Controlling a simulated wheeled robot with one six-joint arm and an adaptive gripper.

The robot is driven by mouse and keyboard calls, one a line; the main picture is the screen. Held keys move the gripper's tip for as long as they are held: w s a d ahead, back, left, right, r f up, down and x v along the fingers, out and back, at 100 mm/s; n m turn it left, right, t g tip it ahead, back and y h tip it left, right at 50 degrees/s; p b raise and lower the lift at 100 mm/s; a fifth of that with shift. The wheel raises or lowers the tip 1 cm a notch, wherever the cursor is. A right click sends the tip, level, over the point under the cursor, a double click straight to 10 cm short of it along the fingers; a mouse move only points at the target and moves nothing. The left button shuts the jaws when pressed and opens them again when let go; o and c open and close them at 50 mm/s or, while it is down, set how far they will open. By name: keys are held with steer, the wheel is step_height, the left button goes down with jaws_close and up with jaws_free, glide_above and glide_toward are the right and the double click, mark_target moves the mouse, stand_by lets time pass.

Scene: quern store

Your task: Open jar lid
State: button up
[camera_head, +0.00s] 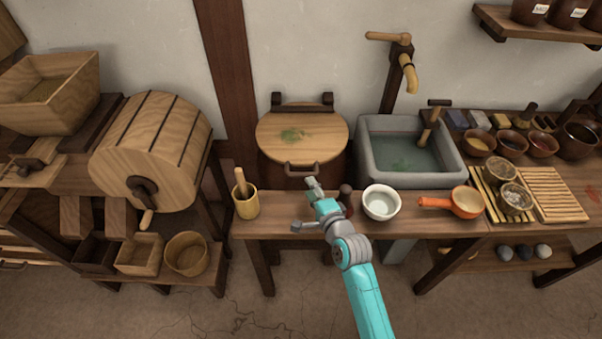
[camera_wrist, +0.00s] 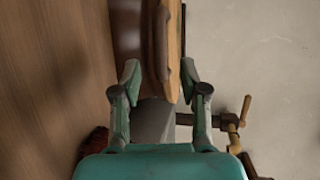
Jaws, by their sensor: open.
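The jar (camera_head: 274,168) is a large dark brown vessel behind the front bench. Its round pale wooden lid (camera_head: 325,132) lies shut on top, with a greenish stain, hinge-like dark fittings at the back and a dark handle (camera_head: 301,169) on the front edge. My gripper (camera_head: 313,184) is just in front of and below the handle, open. In the wrist view the open fingers (camera_wrist: 158,74) stand either side of the handle (camera_wrist: 162,45) and lid edge (camera_wrist: 175,60). I cannot tell whether they touch. The jar's lower part is hidden by the bench.
The bench (camera_head: 410,225) holds a mortar with pestle (camera_head: 246,204) left of my arm, and a white bowl (camera_head: 381,203) and orange pan (camera_head: 466,203) to the right. A stone sink (camera_head: 373,165) with a tap (camera_head: 410,75) adjoins the jar. A wooden drum (camera_head: 150,150) stands left.

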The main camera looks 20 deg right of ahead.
mark_target(302, 173)
steer(key=x, duration=0.7)
steer(key=shift+w, duration=0.3)
jaws_close()
